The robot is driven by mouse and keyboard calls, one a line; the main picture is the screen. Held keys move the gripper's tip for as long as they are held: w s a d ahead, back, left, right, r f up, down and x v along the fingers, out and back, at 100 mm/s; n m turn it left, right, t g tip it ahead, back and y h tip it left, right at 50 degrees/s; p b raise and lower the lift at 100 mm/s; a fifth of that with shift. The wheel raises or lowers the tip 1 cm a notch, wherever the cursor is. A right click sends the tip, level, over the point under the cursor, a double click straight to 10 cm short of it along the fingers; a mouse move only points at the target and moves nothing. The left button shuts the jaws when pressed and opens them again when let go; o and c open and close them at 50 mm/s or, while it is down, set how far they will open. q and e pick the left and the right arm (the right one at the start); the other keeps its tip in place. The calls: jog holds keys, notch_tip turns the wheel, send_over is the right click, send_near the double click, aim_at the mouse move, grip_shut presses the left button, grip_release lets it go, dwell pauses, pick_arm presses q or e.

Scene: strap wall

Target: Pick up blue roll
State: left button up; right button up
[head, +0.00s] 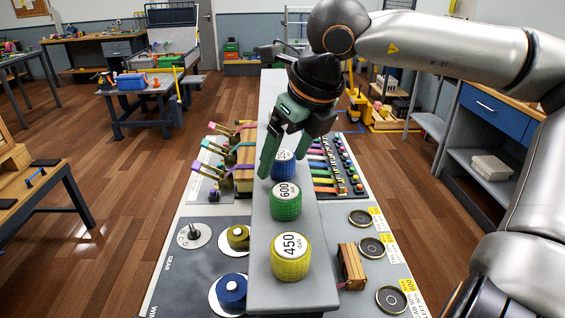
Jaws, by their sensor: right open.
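The blue roll (284,168), with a partly hidden white label on top, stands upright on a raised grey ledge (290,295). My right gripper (282,174), with green fingers, comes down over it from above. It is open, with one finger to the left of the roll and the other on its right side. I cannot tell whether either finger touches the roll. A green roll (285,206) marked 600 and a yellow roll (291,262) marked 450 stand in front of it on the same ledge. My left gripper is not in view.
Left of the ledge are colored levers (219,148), a yellow spool (238,237) and a blue spool (231,290). Right of it are a row of colored strips (325,173), a wooden block (351,266) and several round dark discs (371,247). Space above the ledge's front is clear.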

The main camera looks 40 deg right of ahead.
jog(key=shift+c, duration=0.4)
grip_shut()
